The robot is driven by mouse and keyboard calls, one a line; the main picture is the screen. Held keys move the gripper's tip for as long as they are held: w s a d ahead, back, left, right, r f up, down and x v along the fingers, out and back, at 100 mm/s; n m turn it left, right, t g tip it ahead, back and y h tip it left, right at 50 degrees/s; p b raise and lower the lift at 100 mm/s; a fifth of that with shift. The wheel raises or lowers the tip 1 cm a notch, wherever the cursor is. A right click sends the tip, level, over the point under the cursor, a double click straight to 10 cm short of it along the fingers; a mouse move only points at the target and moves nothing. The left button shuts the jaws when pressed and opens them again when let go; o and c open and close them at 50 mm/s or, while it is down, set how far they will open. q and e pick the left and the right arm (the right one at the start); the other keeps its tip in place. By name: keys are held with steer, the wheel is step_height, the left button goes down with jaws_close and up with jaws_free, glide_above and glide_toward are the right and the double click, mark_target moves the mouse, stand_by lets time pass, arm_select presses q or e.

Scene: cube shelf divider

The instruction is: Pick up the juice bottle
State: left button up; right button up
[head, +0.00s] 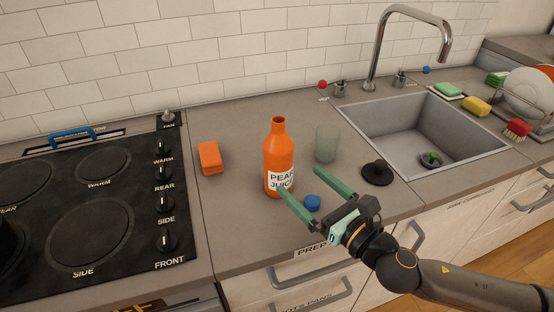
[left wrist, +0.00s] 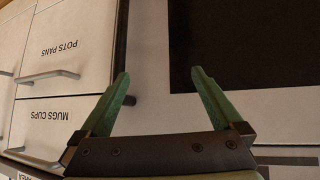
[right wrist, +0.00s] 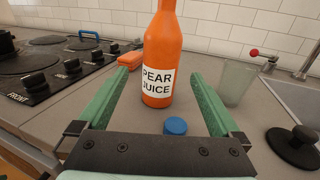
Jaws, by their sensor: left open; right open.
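The orange juice bottle (head: 278,152) stands upright and uncapped on the counter, with a white label reading "PEAR JUICE". It also stands in the right wrist view (right wrist: 162,60), ahead of the fingers. My right gripper (head: 300,190) is open and empty, with its green fingers pointing at the bottle from the front right. In the right wrist view the bottle appears in line with the gap between the fingers (right wrist: 152,95); I cannot tell that it is between them. A blue cap (head: 312,203) lies on the counter near the fingers. My left gripper (left wrist: 160,100) is open and empty, facing drawer fronts.
A frosted glass (head: 327,143) stands right of the bottle, and a black sink plug (head: 377,172) lies further right beside the sink (head: 400,128). An orange sponge (head: 210,158) lies left, near the stove (head: 85,215). Counter between sponge and bottle is clear.

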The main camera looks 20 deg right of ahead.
mark_target(286, 168)
steer(key=x, duration=0.4)
steer(key=shift+w+p, duration=0.15)
steer(key=shift+p, duration=0.2)
steer(key=shift+p+x, duration=0.35)
steer(key=shift+x, duration=2.35)
steer(key=shift+d, duration=0.1)
steer(key=shift+c, duration=0.4)
steer(key=c, duration=1.5)
